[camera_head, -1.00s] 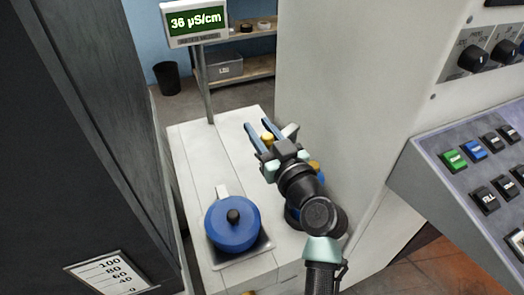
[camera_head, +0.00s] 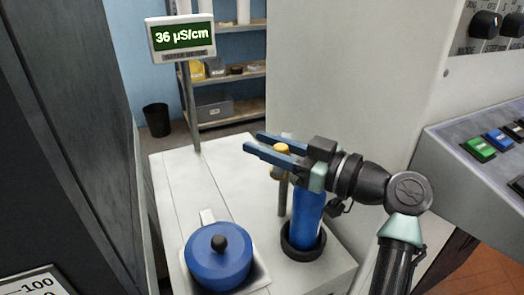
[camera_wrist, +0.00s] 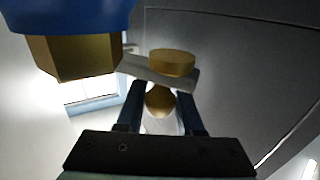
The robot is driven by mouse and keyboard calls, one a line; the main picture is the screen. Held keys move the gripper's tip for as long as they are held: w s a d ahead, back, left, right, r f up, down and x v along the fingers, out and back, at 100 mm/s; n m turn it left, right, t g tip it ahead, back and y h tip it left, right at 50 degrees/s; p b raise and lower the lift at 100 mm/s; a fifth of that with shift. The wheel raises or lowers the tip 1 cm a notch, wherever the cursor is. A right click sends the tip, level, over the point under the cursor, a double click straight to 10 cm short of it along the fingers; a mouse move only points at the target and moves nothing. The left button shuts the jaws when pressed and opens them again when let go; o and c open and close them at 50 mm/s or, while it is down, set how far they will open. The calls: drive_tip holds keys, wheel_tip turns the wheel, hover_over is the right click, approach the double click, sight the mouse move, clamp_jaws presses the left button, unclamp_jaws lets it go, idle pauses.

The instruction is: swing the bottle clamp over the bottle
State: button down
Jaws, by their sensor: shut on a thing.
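The blue bottle (camera_head: 304,222) stands upright in a black ring on the white bench, below my gripper; its top is hidden. The bottle clamp shows as a gold knob (camera_head: 282,149) above a thin grey post, left of the bottle. My gripper (camera_head: 263,147) points left, its blue fingers at the knob's height. In the wrist view, the clamp's grey bar with its gold knob (camera_wrist: 171,62) lies at the fingertips. The fingers (camera_wrist: 160,100) are shut on the gold part under it. A blue body with a brass hex piece (camera_wrist: 75,55), probably the bottle, fills the upper left.
A blue round pot with a black knob (camera_head: 219,252) sits on a pale plate at the bench's front left. A display on a pole (camera_head: 182,38) reads 36 µS/cm. A cabinet wall rises behind right, with a button panel (camera_head: 490,145).

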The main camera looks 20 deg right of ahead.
idle(0.4)
drive_tip(key=c, duration=0.6)
unclamp_jaws()
drive_tip(key=shift+r, duration=0.1)
wheel_tip(320, 180, up, 10)
drive_tip(key=shift+f+p, duration=0.1)
drive_tip(key=shift+p, duration=0.5)
